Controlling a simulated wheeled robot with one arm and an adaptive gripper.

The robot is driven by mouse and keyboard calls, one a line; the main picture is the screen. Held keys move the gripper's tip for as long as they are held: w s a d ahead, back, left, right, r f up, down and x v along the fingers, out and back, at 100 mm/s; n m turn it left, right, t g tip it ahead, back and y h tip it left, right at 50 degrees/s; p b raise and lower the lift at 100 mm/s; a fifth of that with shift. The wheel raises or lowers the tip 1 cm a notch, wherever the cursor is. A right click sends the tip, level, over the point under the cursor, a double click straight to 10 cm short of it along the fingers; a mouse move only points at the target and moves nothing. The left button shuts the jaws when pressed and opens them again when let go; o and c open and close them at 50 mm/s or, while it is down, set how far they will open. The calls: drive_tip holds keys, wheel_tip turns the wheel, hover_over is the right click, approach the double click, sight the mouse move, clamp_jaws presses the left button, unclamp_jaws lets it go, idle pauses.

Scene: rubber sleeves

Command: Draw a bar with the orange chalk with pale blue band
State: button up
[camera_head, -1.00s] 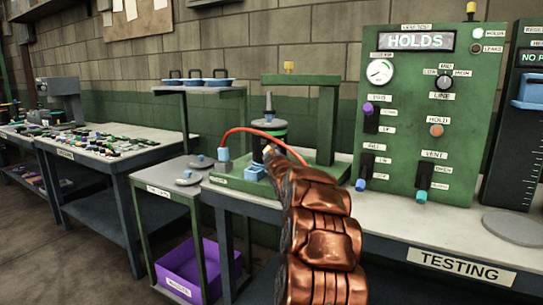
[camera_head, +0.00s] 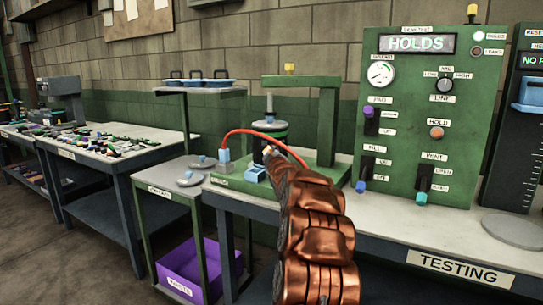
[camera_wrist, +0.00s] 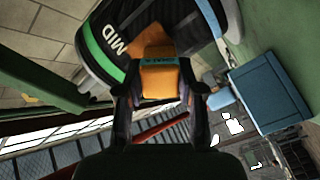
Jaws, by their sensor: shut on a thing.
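My gripper (camera_wrist: 159,88) is shut on the orange chalk (camera_wrist: 160,76), which shows between the fingers in the wrist view. A narrow bluish band crosses the chalk; its exact shade is hard to tell. Just beyond the chalk is a black sleeve (camera_wrist: 84,52) with a green band and the label MID. An orange patch (camera_wrist: 150,22) shows on the sleeve's grey label area, in line with the chalk. I cannot tell whether the chalk touches it. In the head view the sleeve (camera_head: 273,133) stands upright on a green fixture, and my gripper (camera_head: 268,152) is at its front, partly hiding it.
A green press frame (camera_head: 327,125) stands behind. The green panel (camera_head: 428,140) at right reads HOLDS. A purple bin (camera_head: 190,265) sits low at left. Small parts cover the left table (camera_head: 82,155).

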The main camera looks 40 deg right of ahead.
drive_tip(key=shift+w, duration=0.15)
drive_tip(key=shift+d+r, duration=0.1)
drive_tip(key=shift+d, duration=0.05)
drive_tip(key=shift+s+d+r+p, duration=0.1)
drive_tip(key=shift+s+d+p, duration=0.3)
drive_tip(key=shift+p, duration=0.45)
drive_tip(key=shift+s+d+p, duration=0.6)
drive_tip(key=shift+d+p, duration=0.3)
drive_tip(key=shift+p, duration=0.3)
drive_tip(key=shift+s+d+p, duration=0.2)
drive_tip(key=shift+d+p, duration=0.05)
drive_tip(key=shift+p, duration=0.05)
drive_tip(key=shift+w+f, duration=0.1)
drive_tip(key=shift+f, duration=0.15)
drive_tip(key=shift+b, duration=0.4)
